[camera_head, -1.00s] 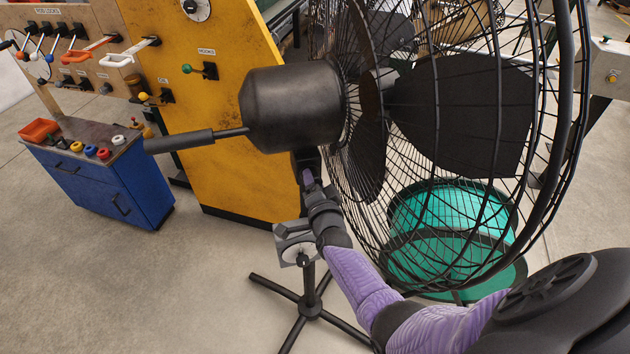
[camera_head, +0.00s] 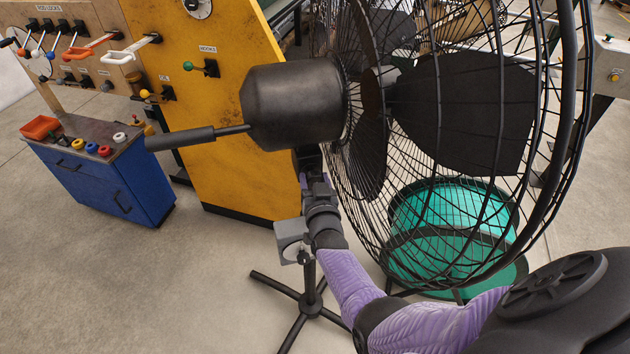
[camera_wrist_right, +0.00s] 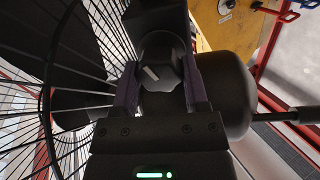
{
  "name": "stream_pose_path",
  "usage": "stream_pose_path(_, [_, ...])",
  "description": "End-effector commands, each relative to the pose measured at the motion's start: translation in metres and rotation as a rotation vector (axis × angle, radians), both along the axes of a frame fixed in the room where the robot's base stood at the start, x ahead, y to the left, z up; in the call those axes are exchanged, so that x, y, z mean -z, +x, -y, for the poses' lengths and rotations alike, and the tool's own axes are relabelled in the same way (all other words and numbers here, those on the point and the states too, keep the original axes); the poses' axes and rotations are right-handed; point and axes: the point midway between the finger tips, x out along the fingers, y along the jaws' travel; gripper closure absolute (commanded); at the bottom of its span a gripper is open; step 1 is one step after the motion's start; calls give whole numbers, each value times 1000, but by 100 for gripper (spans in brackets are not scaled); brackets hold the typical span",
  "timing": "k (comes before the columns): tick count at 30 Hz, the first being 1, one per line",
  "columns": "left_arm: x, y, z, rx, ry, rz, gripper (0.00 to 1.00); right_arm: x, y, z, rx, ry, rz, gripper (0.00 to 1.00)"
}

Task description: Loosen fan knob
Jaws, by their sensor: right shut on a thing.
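The large black fan has a wire cage (camera_head: 465,170), a dark motor housing (camera_head: 293,105) and a handle bar pointing left. It stands on a stand with splayed feet (camera_head: 310,306). My right gripper (camera_head: 308,165) reaches up under the motor housing, and the head view mostly hides its fingertips. In the right wrist view, my right gripper (camera_wrist_right: 160,90) has its two purple-grey fingers on either side of the black fan knob (camera_wrist_right: 162,68), shut on it. The knob bears a light pointer mark. My left gripper is not in view.
A yellow panel (camera_head: 215,130) with a green-knobbed hook lever stands behind the fan. A blue cabinet (camera_head: 105,185) with small coloured parts and a red tray is at left. A teal bin (camera_head: 450,225) sits behind the cage. The floor at front left is clear.

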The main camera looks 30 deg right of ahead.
Motion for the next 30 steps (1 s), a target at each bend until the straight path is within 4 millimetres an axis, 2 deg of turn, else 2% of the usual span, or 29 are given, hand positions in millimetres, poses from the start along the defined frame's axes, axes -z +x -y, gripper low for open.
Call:
stream_pose_path(12, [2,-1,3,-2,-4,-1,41,2,-1,-1,-1,-132,-46,100])
stream_pose_path(27, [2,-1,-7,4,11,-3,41,2,-1,-1,-1,-145,-50,100])
stream_pose_path(28, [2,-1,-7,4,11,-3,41,2,-1,-1,-1,-145,-50,36])
stream_pose_path(30, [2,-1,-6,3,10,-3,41,2,-1,-1,-1,-145,-50,21])
